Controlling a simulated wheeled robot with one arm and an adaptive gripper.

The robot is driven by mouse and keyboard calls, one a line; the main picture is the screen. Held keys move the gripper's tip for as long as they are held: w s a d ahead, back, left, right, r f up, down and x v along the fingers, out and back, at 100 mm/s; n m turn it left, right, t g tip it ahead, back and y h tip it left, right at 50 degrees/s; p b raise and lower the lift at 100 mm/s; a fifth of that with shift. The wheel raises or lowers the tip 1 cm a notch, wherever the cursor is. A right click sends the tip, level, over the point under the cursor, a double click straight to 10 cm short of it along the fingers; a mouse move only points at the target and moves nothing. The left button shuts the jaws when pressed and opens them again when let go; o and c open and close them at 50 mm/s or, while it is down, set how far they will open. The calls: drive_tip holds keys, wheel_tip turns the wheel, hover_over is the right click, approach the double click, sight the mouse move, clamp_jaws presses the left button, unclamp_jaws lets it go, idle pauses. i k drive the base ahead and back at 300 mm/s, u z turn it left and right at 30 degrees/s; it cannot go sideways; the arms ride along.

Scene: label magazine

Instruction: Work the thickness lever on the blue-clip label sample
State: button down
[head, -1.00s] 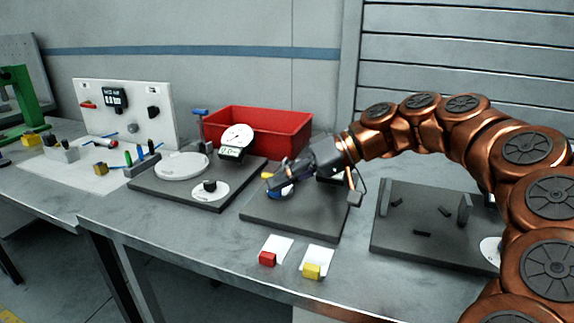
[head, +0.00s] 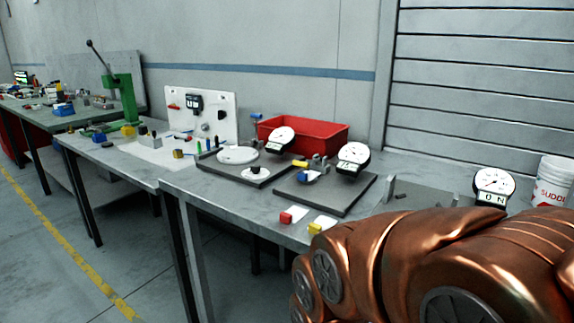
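A small blue clip (head: 311,176) with a bit of white beside it sits on the middle dark plate (head: 345,200), under a gauge. I take it to be the blue-clip label sample; its exact seating is too small to tell. A short yellow lever-like part (head: 300,163) sticks out just above and left of it. The round white dial (head: 353,155) of this gauge stands behind, with a small readout below it. My gripper is out of view; only my copper arm fills the lower right.
Samples with a red clip (head: 287,218) and a yellow clip (head: 315,228) lie at the table's front edge. A left plate (head: 215,172) bears white discs and a dial. A red bin (head: 318,137) stands behind. At right are another dial (head: 494,183) and a white bucket (head: 556,180).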

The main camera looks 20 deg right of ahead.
sight(306, 164)
drive_tip(key=u, duration=0.4)
drive_tip(key=k, duration=0.95)
drive_tip(key=z, duration=0.3)
drive_tip(key=i, duration=0.55)
drive_tip(key=z, duration=0.45)
drive_tip(key=i, duration=0.75)
drive_tip(key=u, duration=0.3)
